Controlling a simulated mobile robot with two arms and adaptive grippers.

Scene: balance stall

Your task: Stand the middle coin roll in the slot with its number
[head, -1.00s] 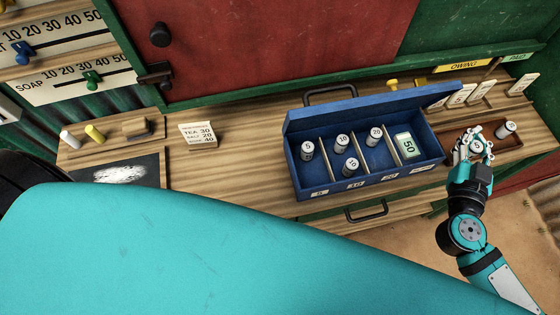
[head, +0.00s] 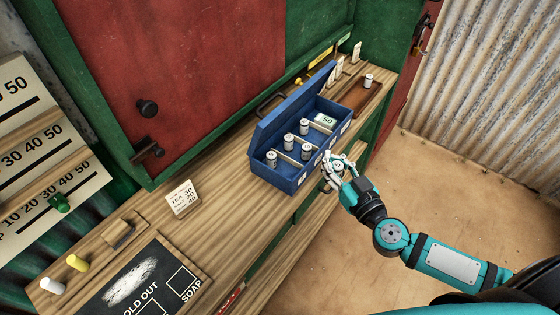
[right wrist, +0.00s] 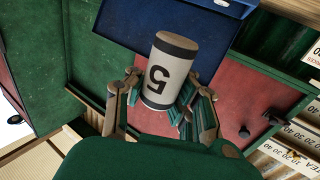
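My right gripper (head: 336,163) is shut on a white coin roll with dark ends (head: 339,166). In the right wrist view the roll (right wrist: 168,72) shows a 5, and the fingers grip its lower part from both sides. The gripper is in the air just outside the front of the blue cash box (head: 293,182). The box is open, with pale dividers. A roll (head: 271,159) stands in its nearest slot, two rolls (head: 288,142) in the second, and one roll (head: 304,127) in the third. My left gripper is not in view.
A green 50 bundle (head: 325,121) lies in the box's far slot. Another roll (head: 368,80) stands in the wooden tray (head: 352,101) beyond. The raised lid (head: 290,110) stands along the box's back. A price card (head: 182,197) and chalkboard (head: 140,280) occupy the near counter.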

